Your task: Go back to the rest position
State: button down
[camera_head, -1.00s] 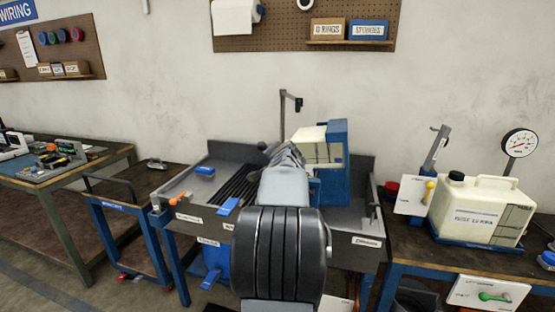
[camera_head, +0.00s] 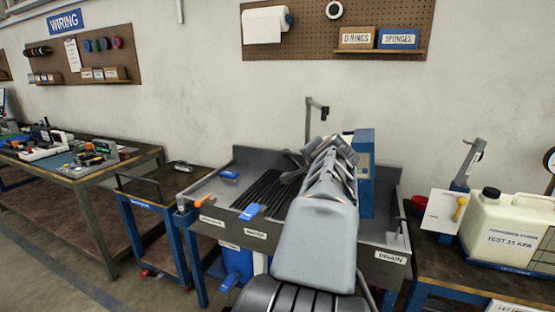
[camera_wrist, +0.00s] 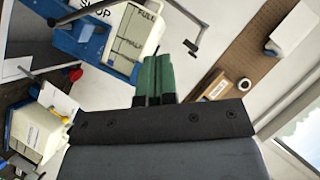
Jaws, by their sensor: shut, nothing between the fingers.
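My gripper (camera_wrist: 153,78) shows in the wrist view as two green fingers, closed together with nothing held. In the head view my grey arm rises in front of the sink bench, and I cannot make out the fingers there. Behind the fingers in the wrist view is a cream tank (camera_wrist: 135,40) marked FULL and HALF on a blue stand (camera_wrist: 75,42). In the head view the blue stand (camera_head: 366,180) is partly hidden by my arm.
The grey sink bench (camera_head: 225,190) has a DRAIN label. A cream jug (camera_head: 505,225) stands on the right bench. A blue cart (camera_head: 150,225) and the wiring table (camera_head: 85,180) are on the left. A pegboard (camera_head: 300,40) hangs behind. Floor is clear at lower left.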

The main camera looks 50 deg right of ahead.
jog(key=shift+a, duration=0.2)
jog(key=w+a+f+n+g+y+p, duration=0.3)
jog(key=a+f+n+y, duration=0.5)
jog(key=a+f, duration=0.95)
jog(key=s+a+f+n+g, duration=0.1)
jog(key=a+n, duration=0.4)
jog(key=a, duration=0.6)
jog(key=s+a+f+n+g+y+p, duration=0.1)
jog(key=s+a+n, duration=0.1)
jog(key=a+n, duration=0.4)
jog(key=a, duration=0.5)
jog(key=shift+s+a+g+p, duration=0.3)
jog(key=shift+a+g, duration=0.05)
jog(key=shift+g, duration=0.05)
jog(key=shift+d, duration=0.1)
